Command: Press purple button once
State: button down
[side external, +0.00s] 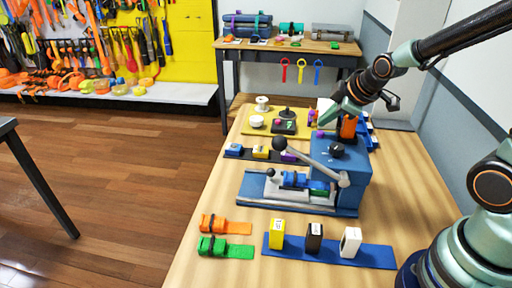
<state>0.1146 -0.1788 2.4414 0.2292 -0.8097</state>
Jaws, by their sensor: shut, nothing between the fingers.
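A dark strip (240,152) on the table carries a blue block (234,148), a yellow block (261,152) and a purple block (289,156), which looks like the purple button. Another small purple item (311,115) stands farther back, beside my gripper. My gripper (328,118) is shut and empty, pointing down above the far side of the blue machine. It is apart from the purple block on the strip, behind it and to the right.
The blue machine (345,185) with a grey lever (315,163) stands mid-table. A yellow board (250,126) with knobs lies behind. A blue strip (375,256) with upright blocks and orange and green straps (238,227) lie in front.

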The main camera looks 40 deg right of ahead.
aim_at(324, 133)
jog(key=shift+f, duration=0.1)
dwell(0.4)
jog(key=shift+f, duration=0.35)
jog(key=shift+f, duration=0.5)
dwell(0.7)
dwell(0.4)
jog(key=shift+r, duration=0.95)
jog(key=shift+r, duration=2.55)
